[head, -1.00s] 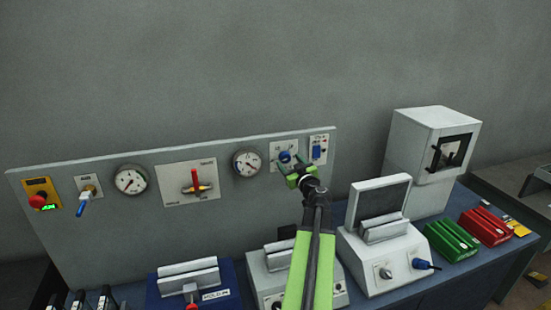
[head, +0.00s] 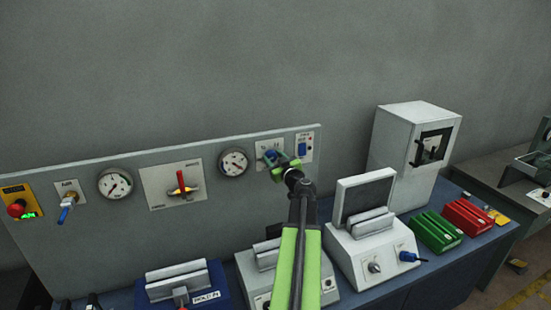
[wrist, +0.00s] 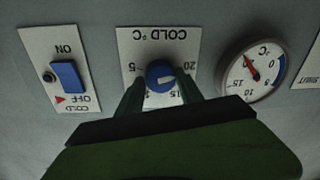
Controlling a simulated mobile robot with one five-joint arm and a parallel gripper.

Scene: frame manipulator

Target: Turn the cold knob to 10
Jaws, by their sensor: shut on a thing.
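The cold knob is a round blue knob (wrist: 160,74) on a white plate marked COLD °C (wrist: 178,38), which appears upside down in the wrist view. In the head view the knob (head: 270,155) is at the right part of the wall panel. My gripper (wrist: 161,90) has one dark finger on each side of the knob and is shut on it. In the head view my gripper (head: 279,167) covers the plate's lower part. The scale shows 5 at left and 20 at right; the 10 is partly hidden by a finger. The knob's exact setting is unclear.
A °C gauge (wrist: 253,72) with a red needle is beside the plate; it also shows in the head view (head: 233,163). A blue cold switch (wrist: 66,77) is on the other side. Below the panel, a grey device (head: 372,250) stands on the bench.

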